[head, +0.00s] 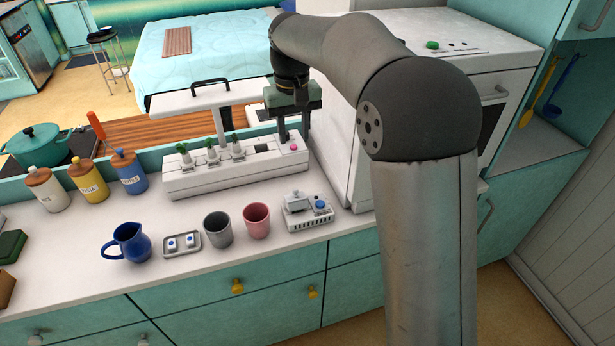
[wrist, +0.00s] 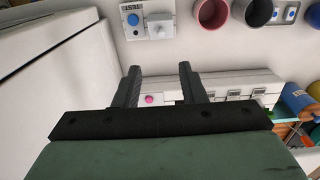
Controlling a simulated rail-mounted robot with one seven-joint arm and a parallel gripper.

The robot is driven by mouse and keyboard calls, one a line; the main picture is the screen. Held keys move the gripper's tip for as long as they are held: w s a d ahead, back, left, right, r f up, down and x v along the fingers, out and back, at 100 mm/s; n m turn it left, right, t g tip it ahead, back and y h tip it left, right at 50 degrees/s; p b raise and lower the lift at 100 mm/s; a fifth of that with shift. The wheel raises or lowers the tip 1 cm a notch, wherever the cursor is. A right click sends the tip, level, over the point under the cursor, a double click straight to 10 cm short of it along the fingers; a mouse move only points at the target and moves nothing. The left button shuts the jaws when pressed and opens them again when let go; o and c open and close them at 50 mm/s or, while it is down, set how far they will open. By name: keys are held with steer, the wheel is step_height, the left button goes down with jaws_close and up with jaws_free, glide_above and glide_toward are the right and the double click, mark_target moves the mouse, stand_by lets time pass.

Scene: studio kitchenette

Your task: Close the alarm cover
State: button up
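A long white unit (head: 235,178) with green-topped slots stands on the counter, and a pink button (head: 293,147) is at its right end. A white panel with a black handle (head: 210,84) is raised above and behind it; it looks like an open cover. I cannot tell for sure whether this is the alarm cover. My gripper (head: 290,135) points down over the unit's right end, by the button. In the wrist view my gripper (wrist: 159,70) has its fingers apart, with nothing between them. The pink button (wrist: 152,99) shows between the fingers, apart from them.
A small white device with a blue button (head: 307,210) stands in front of the unit. Pink (head: 256,220) and grey (head: 218,230) cups, a small tray (head: 182,244) and a blue jug (head: 127,242) line the counter. A white oven (head: 440,60) stands to the right.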

mark_target(295, 197)
steer(key=f+p, duration=0.1)
steer(key=f, duration=0.7)
steer(key=f+p, duration=0.1)
steer(key=f, duration=0.8)
steer(key=shift+w+a+f, duration=0.1)
steer(key=shift+w+f, duration=0.1)
jaws_close()
steer(key=shift+b, duration=0.3)
